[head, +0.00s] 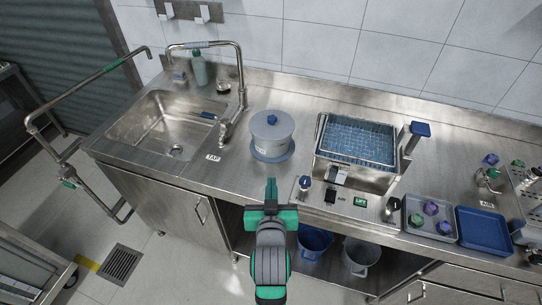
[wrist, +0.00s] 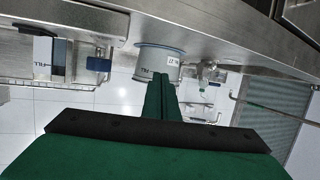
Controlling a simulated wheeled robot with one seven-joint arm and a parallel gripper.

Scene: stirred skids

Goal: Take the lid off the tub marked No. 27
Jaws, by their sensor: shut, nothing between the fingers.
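A grey tub (head: 272,146) with a lid (head: 272,124) on it stands upright on the steel counter, between the sink and the fryer-like basket unit. The lid has a blue knob (head: 271,119) at its centre. The tub sits on a blue round base (head: 258,156). In the wrist view the tub (wrist: 158,66) appears upside down, with a label that seems to end in 27. My gripper (head: 271,184) is shut and empty, in front of the counter edge and apart from the tub.
A sink (head: 165,125) with a tap lies left. A wire basket (head: 357,138) in a steel unit with controls stands right of the tub. Further right are a grey tray (head: 430,218) with several coloured knobs and a blue tray (head: 485,231). Two buckets (head: 313,241) stand beneath the counter.

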